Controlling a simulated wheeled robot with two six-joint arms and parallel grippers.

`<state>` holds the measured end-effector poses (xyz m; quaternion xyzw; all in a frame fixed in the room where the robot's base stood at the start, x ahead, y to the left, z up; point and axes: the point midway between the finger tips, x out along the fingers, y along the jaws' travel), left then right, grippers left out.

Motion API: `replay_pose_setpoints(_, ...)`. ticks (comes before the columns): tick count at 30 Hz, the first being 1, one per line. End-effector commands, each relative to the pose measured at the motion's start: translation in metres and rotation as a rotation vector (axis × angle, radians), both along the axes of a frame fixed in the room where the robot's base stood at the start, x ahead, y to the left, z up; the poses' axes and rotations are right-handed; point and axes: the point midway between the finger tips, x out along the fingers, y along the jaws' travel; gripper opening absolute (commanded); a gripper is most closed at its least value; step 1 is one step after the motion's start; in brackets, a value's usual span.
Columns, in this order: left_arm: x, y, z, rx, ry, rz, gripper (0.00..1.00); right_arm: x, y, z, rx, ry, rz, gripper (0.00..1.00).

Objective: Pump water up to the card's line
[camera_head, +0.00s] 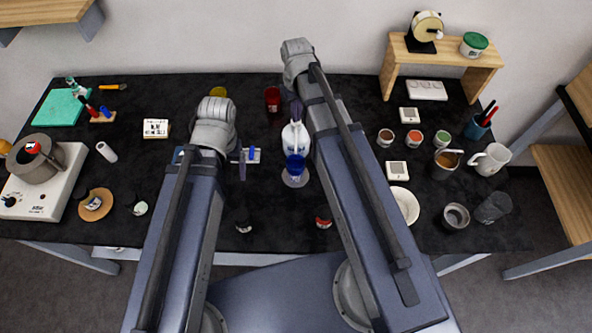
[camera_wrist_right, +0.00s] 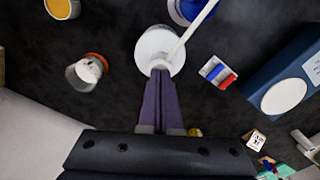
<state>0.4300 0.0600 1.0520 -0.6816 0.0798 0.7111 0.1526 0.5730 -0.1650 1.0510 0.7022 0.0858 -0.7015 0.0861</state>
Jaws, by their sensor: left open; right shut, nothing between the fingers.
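The white pump bottle (camera_head: 288,134) stands mid-table and shows from above in the right wrist view (camera_wrist_right: 149,43). Its pale spout (camera_wrist_right: 190,35) reaches over a blue cup (camera_head: 295,164), which stands just in front of the bottle on a round pale base; its water level cannot be made out. My right gripper (camera_head: 296,112) is shut and empty, fingertips down at the pump's top; whether they touch is unclear. My left gripper (camera_head: 242,166) is open, left of the bottle, over a small white piece with blue and red (camera_wrist_right: 218,72). A white card with dark marks (camera_head: 155,128) lies further left; no line is readable.
A red cup (camera_head: 272,98) stands behind the bottle. Small jars (camera_head: 385,137), a white bowl (camera_head: 405,205) and mugs (camera_head: 490,159) stand at right. A hot plate with a pot (camera_head: 36,160) is at far left. Small dark-and-red items (camera_head: 323,222) lie near the front edge.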

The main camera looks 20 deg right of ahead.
Motion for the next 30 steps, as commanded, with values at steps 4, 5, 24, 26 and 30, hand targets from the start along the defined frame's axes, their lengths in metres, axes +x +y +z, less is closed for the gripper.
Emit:
replay_pose_setpoints(4, 0.0, 0.0, -0.002, 0.0, 0.0, 0.0, 0.85, -0.001, 0.0, -0.002, 0.001, 0.001, 0.0, 0.0)
replay_pose_setpoints(5, 0.0, 0.0, -0.002, 0.0, 0.0, 0.0, 0.85, -0.001, 0.0, -0.002, 0.001, 0.001, 0.0, 0.0)
replay_pose_setpoints(24, 0.0, 0.0, 0.025, 0.0, 0.0, 0.0, 0.85, -0.001, 0.0, 0.025, 0.001, 0.001, 0.0, 0.0)
replay_pose_setpoints(26, 0.0, 0.0, 0.027, 0.0, 0.0, 0.0, 0.85, -0.001, 0.0, 0.027, 0.001, 0.001, 0.0, 0.0)
replay_pose_setpoints(30, 0.0, 0.0, 0.027, 0.0, 0.0, 0.0, 0.85, 0.0, 0.0, 0.027, 0.0, 0.001, 0.0, 0.0)
